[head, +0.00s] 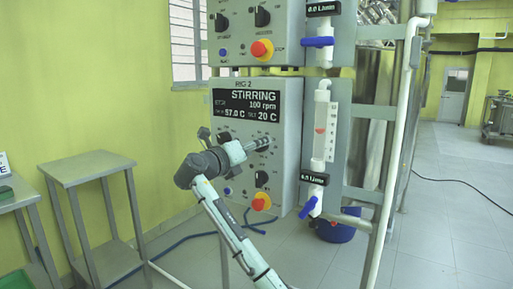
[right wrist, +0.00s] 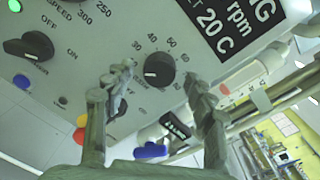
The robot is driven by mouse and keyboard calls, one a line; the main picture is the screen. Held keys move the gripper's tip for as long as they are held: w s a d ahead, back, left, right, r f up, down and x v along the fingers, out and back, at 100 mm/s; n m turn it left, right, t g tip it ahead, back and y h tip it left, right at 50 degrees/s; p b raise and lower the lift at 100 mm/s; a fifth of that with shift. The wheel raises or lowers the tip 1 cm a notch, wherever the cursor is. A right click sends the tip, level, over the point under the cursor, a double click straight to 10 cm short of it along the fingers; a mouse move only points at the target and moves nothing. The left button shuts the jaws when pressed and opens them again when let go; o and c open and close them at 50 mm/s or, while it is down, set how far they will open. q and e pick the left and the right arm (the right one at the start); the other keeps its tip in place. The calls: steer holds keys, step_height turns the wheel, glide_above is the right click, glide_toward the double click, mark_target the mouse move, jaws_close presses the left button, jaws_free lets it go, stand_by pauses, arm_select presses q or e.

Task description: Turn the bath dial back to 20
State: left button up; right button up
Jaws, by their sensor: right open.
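The bath dial is a round black knob (right wrist: 160,70) on the grey RIG 2 panel, with a scale showing 30 to 60 around it. Its white mark points to the lower left in the right wrist view. The display (head: 246,104) reads 57.0 C and SET 20 C, under STIRRING 100 rpm. My right gripper (right wrist: 158,80) is open, its fingers on either side of the knob with visible gaps. In the head view the right gripper (head: 252,146) reaches the panel and partly covers the dial. My left gripper is not in view.
Below the dial are another black knob (head: 261,179) and a red-yellow stop button (head: 261,202). A flowmeter with a blue valve handle (head: 308,208) stands close on the right. A steel side table (head: 85,168) stands left. Open floor lies right.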

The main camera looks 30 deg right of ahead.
steer(key=v, duration=1)
steer(key=shift+a, duration=0.3)
steer(key=shift+s, duration=0.15)
